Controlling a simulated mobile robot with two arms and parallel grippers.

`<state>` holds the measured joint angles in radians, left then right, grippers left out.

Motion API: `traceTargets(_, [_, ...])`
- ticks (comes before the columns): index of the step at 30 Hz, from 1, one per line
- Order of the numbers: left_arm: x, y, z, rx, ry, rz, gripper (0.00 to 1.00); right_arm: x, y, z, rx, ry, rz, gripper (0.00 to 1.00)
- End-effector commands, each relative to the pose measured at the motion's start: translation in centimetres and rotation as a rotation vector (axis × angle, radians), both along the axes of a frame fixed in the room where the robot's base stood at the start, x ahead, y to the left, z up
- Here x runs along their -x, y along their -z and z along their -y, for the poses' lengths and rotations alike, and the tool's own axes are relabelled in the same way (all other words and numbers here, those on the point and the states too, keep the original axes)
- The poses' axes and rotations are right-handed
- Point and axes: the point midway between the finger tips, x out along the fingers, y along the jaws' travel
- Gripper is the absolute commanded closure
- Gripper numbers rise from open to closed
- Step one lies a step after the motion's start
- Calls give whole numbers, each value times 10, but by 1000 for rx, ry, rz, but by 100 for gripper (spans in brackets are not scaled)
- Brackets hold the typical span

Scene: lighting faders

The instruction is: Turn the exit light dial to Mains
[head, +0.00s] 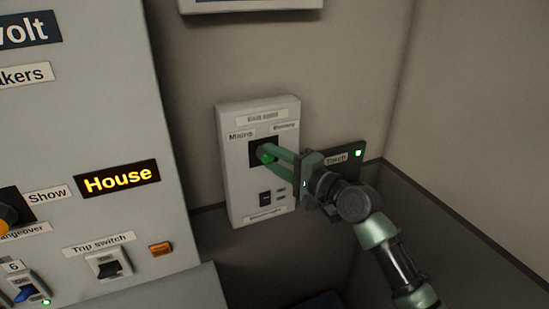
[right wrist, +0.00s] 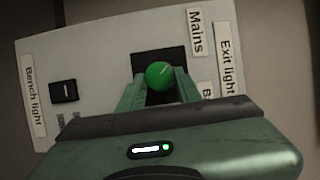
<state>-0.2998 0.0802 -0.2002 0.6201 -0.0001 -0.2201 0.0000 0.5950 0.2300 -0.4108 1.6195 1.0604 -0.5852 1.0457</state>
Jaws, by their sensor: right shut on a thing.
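The exit light dial (head: 267,157) is a round green knob on a dark square plate, high on a pale wall box (head: 237,190). In the right wrist view the dial (right wrist: 158,75) shows a short pale mark on its face; I cannot tell which label it points to. The Mains label (head: 241,135) is at the plate's upper left in the head view, and another label (head: 284,127) is at its upper right, partly hidden in the wrist view. My right gripper (head: 272,154) is shut on the dial, one finger on each side. My left gripper is out of view.
Below the dial is a small black switch (head: 265,198), by the Bench light label (right wrist: 34,95). A dark Torch plate (head: 345,157) with a green lamp lies right of the box, behind my gripper. A large grey panel (head: 105,130) with House sign and switches stands at left.

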Motion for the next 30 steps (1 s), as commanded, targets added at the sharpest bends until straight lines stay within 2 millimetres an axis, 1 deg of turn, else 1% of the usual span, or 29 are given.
traceTargets(8, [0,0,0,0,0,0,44,0,1,0,4,-1,0,100])
traceTargets(9, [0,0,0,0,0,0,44,0,1,0,4,-1,0,64])
traceTargets(11, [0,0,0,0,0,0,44,0,1,0,4,-1,0,47])
traceTargets(12, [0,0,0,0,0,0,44,0,1,0,4,-1,-1,44])
traceTargets(20, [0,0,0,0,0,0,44,0,1,0,1,0,0,44])
traceTargets(23, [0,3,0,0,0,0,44,4,2,4,3,0,0,44])
traceTargets(26, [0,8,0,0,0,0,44,13,4,13,4,0,1,44])
traceTargets(30, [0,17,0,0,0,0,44,31,4,31,4,1,1,44])
